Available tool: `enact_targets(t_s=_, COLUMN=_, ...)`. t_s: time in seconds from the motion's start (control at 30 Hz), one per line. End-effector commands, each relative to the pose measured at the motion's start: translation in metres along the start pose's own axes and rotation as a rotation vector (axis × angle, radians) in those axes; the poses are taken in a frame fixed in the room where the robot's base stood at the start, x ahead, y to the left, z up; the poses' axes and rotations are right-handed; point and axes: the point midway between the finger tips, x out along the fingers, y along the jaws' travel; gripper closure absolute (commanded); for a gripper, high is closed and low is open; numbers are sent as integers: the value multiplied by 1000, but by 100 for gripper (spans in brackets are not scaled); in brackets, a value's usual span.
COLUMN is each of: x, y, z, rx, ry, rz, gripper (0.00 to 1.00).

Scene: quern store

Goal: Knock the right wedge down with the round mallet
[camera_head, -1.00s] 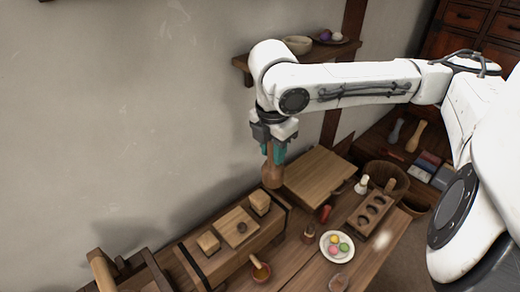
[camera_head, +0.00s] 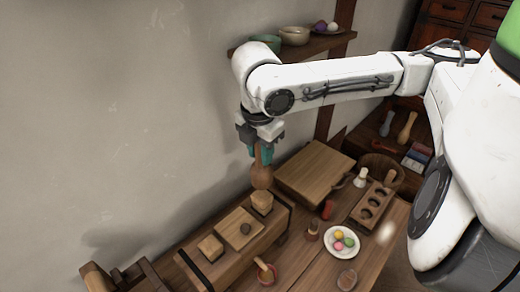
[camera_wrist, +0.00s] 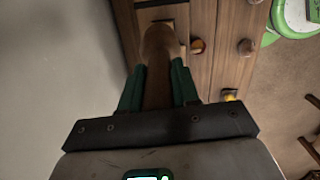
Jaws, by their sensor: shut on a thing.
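My gripper (camera_head: 262,157) is shut on the handle of the round wooden mallet (camera_head: 261,178), which hangs head down. In the wrist view the mallet (camera_wrist: 158,72) shows between the two green fingers of my gripper (camera_wrist: 159,66). The right wedge (camera_head: 262,204) stands at the right end of a wooden beam-like press (camera_head: 205,270). The mallet head appears just above it in the picture; I cannot tell whether they touch. The left wedge (camera_head: 210,247) stands at the left end, with a square wooden plate (camera_head: 240,229) between them. The wrist view hides the right wedge behind the mallet.
A large board (camera_head: 315,172) lies close to the right of the mallet. The wall is close behind.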

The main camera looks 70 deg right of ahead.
Motion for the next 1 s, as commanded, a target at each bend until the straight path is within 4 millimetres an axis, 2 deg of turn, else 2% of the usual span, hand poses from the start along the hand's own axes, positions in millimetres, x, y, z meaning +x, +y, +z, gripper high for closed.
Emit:
enact_targets(t_s=0.23, x=-1, y=0, z=0, rx=0, ry=-1, rz=1, gripper=100)
enact_targets(t_s=0.33, x=5, y=0, z=0, rx=0, ry=0, rz=1, gripper=100)
enact_targets(t_s=0.47, x=25, y=-1, z=-3, rx=0, ry=1, rz=0, gripper=100)
enact_targets(t_s=0.63, x=59, y=-3, z=-7, rx=0, ry=2, rz=0, gripper=100)
enact_targets(t_s=0.7, x=50, y=-2, z=-5, rx=-1, ry=-1, rz=1, gripper=100)
enact_targets(t_s=1.0, x=45, y=-2, z=-5, rx=0, ry=0, rz=1, gripper=100)
